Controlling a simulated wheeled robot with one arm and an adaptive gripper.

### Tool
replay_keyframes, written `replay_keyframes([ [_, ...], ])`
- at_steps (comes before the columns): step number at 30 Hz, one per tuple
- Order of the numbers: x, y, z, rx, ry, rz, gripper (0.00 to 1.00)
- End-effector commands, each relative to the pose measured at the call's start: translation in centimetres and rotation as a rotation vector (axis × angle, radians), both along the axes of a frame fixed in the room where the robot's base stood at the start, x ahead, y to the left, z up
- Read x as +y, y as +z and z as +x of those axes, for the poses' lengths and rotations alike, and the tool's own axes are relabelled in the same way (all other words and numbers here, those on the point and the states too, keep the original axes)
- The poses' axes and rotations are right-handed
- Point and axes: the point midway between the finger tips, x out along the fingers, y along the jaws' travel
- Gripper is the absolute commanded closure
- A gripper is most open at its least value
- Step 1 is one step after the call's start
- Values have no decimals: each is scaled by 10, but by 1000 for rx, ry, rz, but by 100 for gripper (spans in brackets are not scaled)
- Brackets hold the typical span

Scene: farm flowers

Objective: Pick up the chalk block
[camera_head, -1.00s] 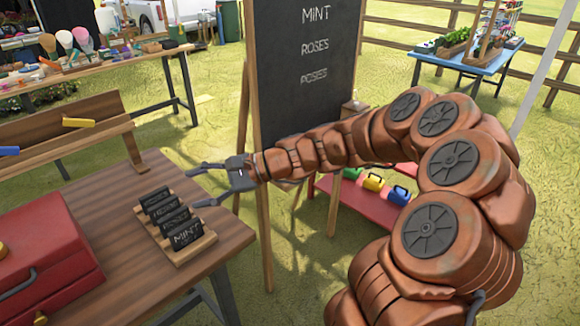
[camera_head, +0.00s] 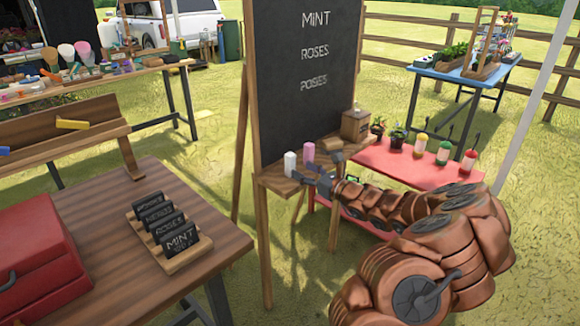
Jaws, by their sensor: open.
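Two small upright blocks stand on the wooden ledge (camera_head: 270,182) of the chalkboard: a white block (camera_head: 290,163) and a pink block (camera_head: 309,152). Both look like chalk; I cannot tell which one is the chalk block. My gripper (camera_head: 316,167) is open and empty at the right front of the ledge, with its fingers pointing toward the blocks. One finger is near the white block and the other is to the right of the pink one. I cannot tell whether either finger touches anything.
The chalkboard (camera_head: 300,100) rises behind the ledge. A wooden box (camera_head: 355,126) stands right of it. A red table (camera_head: 385,162) with plants and bottles lies behind my arm. A wooden table (camera_head: 110,225) with a sign rack (camera_head: 190,258) is at left.

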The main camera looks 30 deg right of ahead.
Motion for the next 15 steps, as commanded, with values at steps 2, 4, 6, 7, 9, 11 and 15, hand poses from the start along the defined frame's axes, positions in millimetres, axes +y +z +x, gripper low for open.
replay_keyframes([
  [2, 3, 0, 6, 0, 3, -1, 42],
  [4, 4, 0, 9, 0, 2, -1, 42],
  [6, 5, 1, 13, 0, 3, -2, 42],
  [7, 6, 2, 15, 0, 4, -2, 42],
  [9, 8, 3, 23, -1, 4, -3, 42],
  [11, 11, 4, 30, 0, 5, -4, 42],
  [15, 14, 6, 47, 0, 3, -5, 42],
])
